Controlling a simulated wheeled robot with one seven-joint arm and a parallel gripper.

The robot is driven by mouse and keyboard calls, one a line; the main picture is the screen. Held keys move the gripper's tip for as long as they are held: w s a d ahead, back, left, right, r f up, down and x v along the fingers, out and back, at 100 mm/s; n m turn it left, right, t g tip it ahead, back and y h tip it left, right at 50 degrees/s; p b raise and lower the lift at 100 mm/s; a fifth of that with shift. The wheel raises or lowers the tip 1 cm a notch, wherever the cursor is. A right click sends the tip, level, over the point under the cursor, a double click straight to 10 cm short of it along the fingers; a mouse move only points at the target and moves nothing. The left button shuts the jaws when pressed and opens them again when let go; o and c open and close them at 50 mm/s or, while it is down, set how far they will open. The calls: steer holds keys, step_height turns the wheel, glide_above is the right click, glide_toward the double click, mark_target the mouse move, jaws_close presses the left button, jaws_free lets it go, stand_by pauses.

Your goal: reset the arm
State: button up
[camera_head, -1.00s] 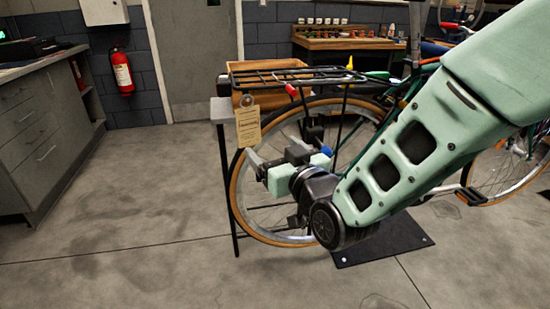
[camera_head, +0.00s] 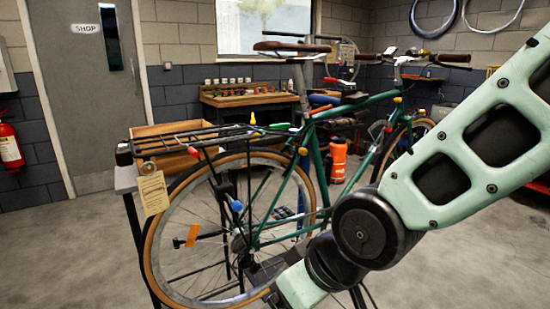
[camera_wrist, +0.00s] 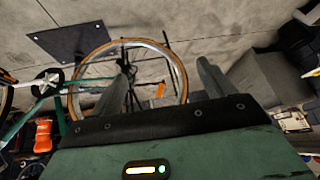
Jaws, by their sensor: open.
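My arm crosses the right side of the head view, in front of the bicycle. My gripper shows only in the wrist view (camera_wrist: 165,82), where its two fingers stand apart with nothing between them. The green bicycle (camera_head: 318,135) stands behind my arm in the head view. Its rear wheel (camera_head: 158,225) is at the lower left of the arm, and in the wrist view the wheel (camera_wrist: 75,97) lies beyond the fingers, apart from them as far as I can tell. The gripper itself is below or outside the head view.
A wooden box (camera_head: 160,141) sits behind the rear rack (camera_head: 205,136), with a paper tag (camera_head: 153,193) hanging near it. A workbench (camera_head: 245,98) stands at the back wall. A fire extinguisher (camera_head: 10,147) is at the far left. The floor at left (camera_head: 60,250) is clear.

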steer(key=s+d+g+h, duration=0.3)
steer(key=s+d+h, duration=0.1)
steer(key=s+d, duration=0.65)
step_height(320, 180, up, 14)
steer(key=d+p, duration=0.1)
steer(key=p, duration=1.3)
steer(key=shift+s+d+m+g, duration=0.25)
steer(key=shift+d+m+g, duration=0.05)
steer(key=shift+m, duration=0.1)
